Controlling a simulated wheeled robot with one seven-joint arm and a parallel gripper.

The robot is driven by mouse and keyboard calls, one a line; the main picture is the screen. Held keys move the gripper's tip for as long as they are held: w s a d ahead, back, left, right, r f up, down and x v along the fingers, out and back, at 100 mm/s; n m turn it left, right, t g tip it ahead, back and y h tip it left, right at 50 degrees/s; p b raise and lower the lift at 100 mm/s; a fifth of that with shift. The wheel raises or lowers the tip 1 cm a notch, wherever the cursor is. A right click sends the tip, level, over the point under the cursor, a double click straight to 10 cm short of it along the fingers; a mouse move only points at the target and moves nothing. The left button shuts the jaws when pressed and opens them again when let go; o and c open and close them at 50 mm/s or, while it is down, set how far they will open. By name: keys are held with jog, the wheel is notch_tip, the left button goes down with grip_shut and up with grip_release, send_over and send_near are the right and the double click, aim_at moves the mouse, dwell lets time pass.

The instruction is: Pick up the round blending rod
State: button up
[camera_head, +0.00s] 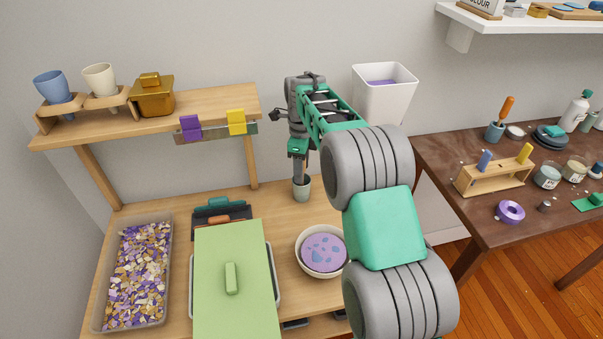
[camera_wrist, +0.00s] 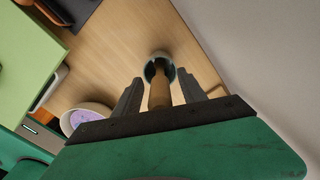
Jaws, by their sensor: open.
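The round blending rod (camera_wrist: 159,97) shows in the wrist view as a light brown cylinder. It stands in a small grey-green cup (camera_wrist: 152,68), which is also in the head view (camera_head: 303,192) at the back of the wooden workbench. My gripper (camera_wrist: 160,84) is open, with one finger on each side of the rod and a gap visible beside it. In the head view my gripper (camera_head: 300,172) points down just above the cup, and hides most of the rod.
A bowl of purple mix (camera_head: 323,252) stands in front of the cup. A green-lidded tray (camera_head: 234,280) and a tray of coloured chips (camera_head: 138,275) lie to the left. A raised shelf (camera_head: 150,122) is at the back left, and a white bin (camera_head: 383,98) at the back right.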

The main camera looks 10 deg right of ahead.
grip_shut()
dwell(0.5)
